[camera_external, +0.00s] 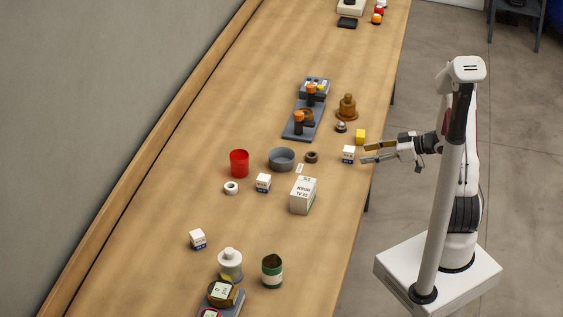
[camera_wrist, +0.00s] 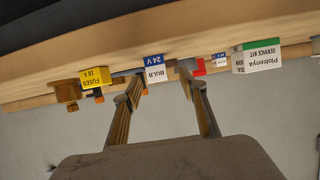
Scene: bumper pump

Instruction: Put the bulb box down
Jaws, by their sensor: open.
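The bulb box (camera_external: 348,154), small and white with a blue band, stands on the table near its right edge. In the wrist view the bulb box (camera_wrist: 154,72) shows upside down with its BULB 24 V label, between the finger tips, nearer the left finger. My gripper (camera_external: 366,151) is open beside the box, on its right at the table edge. In the wrist view my gripper (camera_wrist: 162,80) has its fingers spread with nothing clamped. The exact gap between fingertips and box is hard to tell.
A yellow fuses box (camera_external: 360,136) stands just behind the bulb box. A dark ring (camera_external: 312,157), a grey bowl (camera_external: 281,160) and a white service kit box (camera_external: 303,196) are to its left. Similar small boxes (camera_external: 263,183) (camera_external: 198,239) stand farther off. Bare table lies in front right.

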